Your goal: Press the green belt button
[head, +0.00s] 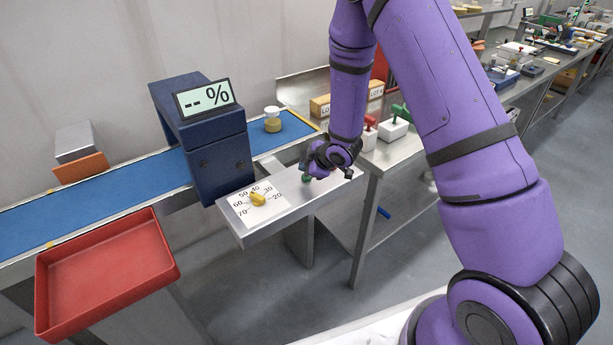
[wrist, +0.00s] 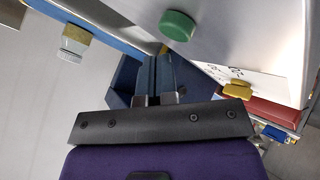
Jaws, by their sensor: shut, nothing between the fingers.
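The green button (head: 306,179) sits on the pale metal panel (head: 290,198) beside the belt, partly hidden by my gripper in the head view. In the wrist view the green button (wrist: 178,25) is a round disc standing out from the panel, beyond the fingertips and slightly to their right. My gripper (head: 312,170) is at the button in the head view. In the wrist view my gripper (wrist: 157,62) has its fingers together and empty, with a gap in the picture between tips and button. I cannot tell whether they touch.
A yellow knob (head: 258,199) with a number dial is on the same panel. A blue scanner box (head: 218,165) with a "-- %" display (head: 207,98) spans the blue belt (head: 100,195). A jar (head: 272,120) stands on the belt. A red tray (head: 105,270) is at front left.

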